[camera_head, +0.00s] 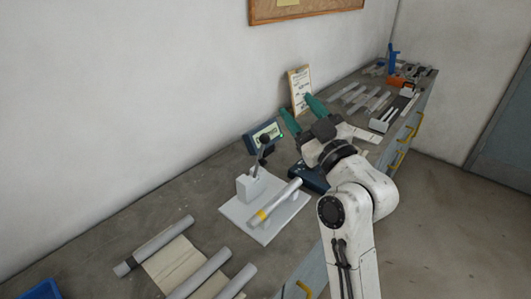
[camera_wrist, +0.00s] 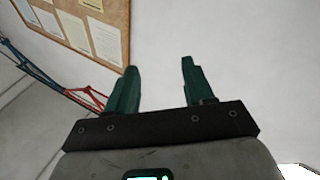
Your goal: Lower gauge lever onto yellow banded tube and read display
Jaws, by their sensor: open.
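The yellow-banded tube (camera_head: 279,201) lies on the white gauge base (camera_head: 239,216), its yellow band toward the front-left end. The gauge lever (camera_head: 260,162) is a dark arm with a black knob, tilted up from the white block beside the tube; whether it touches the tube I cannot tell. The display (camera_head: 263,134) stands behind, with a green light at its edge; its reading is too small to make out. My gripper (camera_head: 303,115) is open and empty, to the right of the display and above the bench. In the wrist view its green fingers (camera_wrist: 157,85) are spread against the wall.
A clipboard (camera_head: 300,88) leans on the wall. More tubes and tools fill the bench's far end. A corkboard (camera_wrist: 92,27) hangs above.

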